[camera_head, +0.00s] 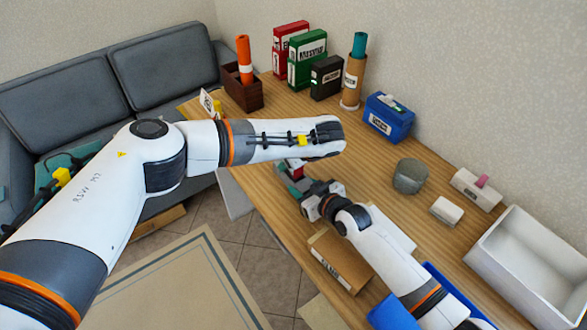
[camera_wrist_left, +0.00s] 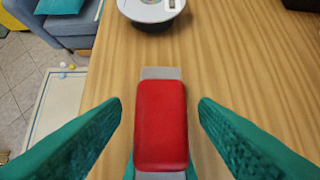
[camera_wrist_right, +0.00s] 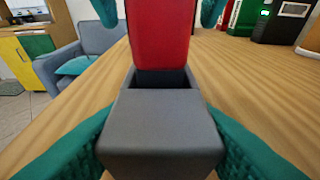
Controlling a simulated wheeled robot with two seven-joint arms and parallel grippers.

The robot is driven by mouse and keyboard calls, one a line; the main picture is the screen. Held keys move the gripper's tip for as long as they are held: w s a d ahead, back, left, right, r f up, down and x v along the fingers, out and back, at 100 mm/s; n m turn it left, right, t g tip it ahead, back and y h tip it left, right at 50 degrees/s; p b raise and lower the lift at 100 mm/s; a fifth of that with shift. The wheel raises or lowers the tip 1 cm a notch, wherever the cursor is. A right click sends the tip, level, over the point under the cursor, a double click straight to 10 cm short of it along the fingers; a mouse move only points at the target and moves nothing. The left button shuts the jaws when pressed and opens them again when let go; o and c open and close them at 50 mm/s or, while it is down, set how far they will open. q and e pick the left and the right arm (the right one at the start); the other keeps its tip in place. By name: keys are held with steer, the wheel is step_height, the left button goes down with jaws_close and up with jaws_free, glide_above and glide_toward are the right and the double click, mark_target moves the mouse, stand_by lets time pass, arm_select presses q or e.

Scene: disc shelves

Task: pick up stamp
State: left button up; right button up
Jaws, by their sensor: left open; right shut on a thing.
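The stamp has a red handle (camera_wrist_left: 160,125) and a grey body (camera_wrist_right: 160,135). In the head view only a little of its red (camera_head: 297,173) shows beneath my left forearm. My right gripper (camera_head: 300,190) is shut on the grey body; its teal fingers flank it in the right wrist view. My left gripper (camera_wrist_left: 160,105) is open and points down, with its fingers on either side of the red handle and gaps showing. In the head view it is mostly hidden behind its own arm. The left fingertips also show at the top of the right wrist view.
A cardboard box (camera_head: 340,262) lies near the front edge by my right arm. A blue box (camera_head: 388,117), grey cup (camera_head: 410,176), and white bin (camera_head: 530,265) stand to the right. Binders (camera_head: 308,58) stand at the back.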

arm_select(q)
steer(key=shift+w+a+f, duration=0.15)
steer(key=shift+w+f, duration=0.1)
steer(key=shift+f, duration=0.2)
steer(key=c, duration=1.1)
step_height(320, 180, up, 10)
steer(key=shift+r, duration=0.1)
arm_select(e)
steer(key=o, duration=1.1)
steer(key=shift+c, duration=0.2)
steer(key=v, duration=1.2)
steer(key=shift+s+f, duration=0.1)
steer(key=shift+f, duration=0.05)
